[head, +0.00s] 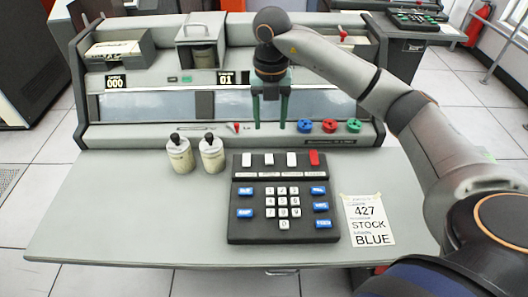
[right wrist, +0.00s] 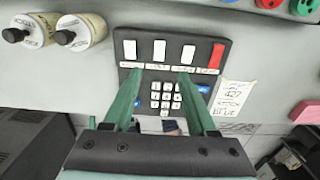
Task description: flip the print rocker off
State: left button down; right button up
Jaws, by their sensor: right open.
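A black keypad unit (head: 240,221) lies on the desk. Along its far edge is a row of rockers: a left white rocker (head: 247,160), a middle white rocker (head: 269,160), a right white rocker (head: 291,159) and a red rocker (head: 314,158). Small white labels sit below them, too small to read, so I cannot tell which is print. The row also shows in the right wrist view, with the middle white rocker (right wrist: 159,50) near the centre. My right gripper (head: 270,126) has its green fingers apart and empty, pointing down beyond the rocker row. My left gripper is not in view.
Two cream bottles with black tops, a left one (head: 179,154) and a right one (head: 211,153), stand left of the keypad. A paper note (head: 368,220) reading 427 STOCK BLUE lies right of it. Blue (head: 305,126), red (head: 329,126) and green (head: 353,126) knobs line the console front.

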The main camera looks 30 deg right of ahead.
aim_at(269, 158)
notch_tip(269, 158, down, 12)
jog(key=shift+r+b, duration=0.2)
jog(key=shift+b, duration=0.2)
grip_shut()
dwell(0.3)
